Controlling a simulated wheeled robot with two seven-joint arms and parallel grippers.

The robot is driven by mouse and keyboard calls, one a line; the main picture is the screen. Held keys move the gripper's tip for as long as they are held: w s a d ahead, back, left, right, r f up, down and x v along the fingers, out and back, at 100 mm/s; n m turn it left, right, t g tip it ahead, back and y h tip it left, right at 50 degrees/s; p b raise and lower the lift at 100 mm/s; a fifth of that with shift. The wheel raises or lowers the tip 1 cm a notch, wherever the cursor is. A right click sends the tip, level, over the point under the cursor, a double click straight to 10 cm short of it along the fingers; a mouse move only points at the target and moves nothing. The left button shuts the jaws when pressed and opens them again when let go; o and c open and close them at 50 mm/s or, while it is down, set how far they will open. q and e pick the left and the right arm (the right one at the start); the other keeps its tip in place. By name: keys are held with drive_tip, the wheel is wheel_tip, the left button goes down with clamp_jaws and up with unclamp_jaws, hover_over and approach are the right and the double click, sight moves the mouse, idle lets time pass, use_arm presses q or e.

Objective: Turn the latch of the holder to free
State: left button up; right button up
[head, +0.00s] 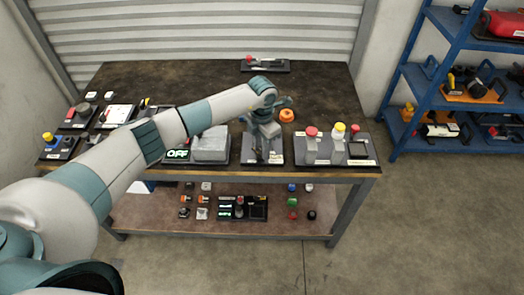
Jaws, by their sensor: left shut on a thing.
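My left arm reaches in from the left across the table, and its gripper (266,145) points down over a dark grey holder (248,157) at the table's front edge, right of centre. The gripper is shut on a small part on top of this holder, seemingly its latch. The gripper covers most of the latch, so the angle it is turned to cannot be made out. An orange round piece (287,115) shows just behind and to the right of the gripper. My right gripper is out of view.
Small devices crowd the table's left. A red-handled item on a dark tray (266,67) lies at the back. A blue shelf (412,75) stands right.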

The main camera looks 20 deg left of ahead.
use_arm(q)
drive_tip(key=n+b, duration=0.2)
drive_tip(key=n, duration=0.3)
drive_tip(key=shift+n, duration=0.4)
drive_tip(key=n, duration=0.4)
drive_tip(key=shift+n+b, duration=0.4)
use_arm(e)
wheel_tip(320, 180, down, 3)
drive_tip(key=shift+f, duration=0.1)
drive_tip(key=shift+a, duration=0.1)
use_arm(q)
drive_tip(key=o, duration=1)
drive_tip(key=shift+o, duration=0.2)
drive_tip(key=shift+r, duration=0.2)
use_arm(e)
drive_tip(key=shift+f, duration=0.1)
use_arm(q)
drive_tip(key=shift+r+b, duration=0.3)
drive_tip(key=shift+r, duration=0.35)
wheel_tip(320, 180, up, 16)
drive_tip(key=b, duration=0.4)
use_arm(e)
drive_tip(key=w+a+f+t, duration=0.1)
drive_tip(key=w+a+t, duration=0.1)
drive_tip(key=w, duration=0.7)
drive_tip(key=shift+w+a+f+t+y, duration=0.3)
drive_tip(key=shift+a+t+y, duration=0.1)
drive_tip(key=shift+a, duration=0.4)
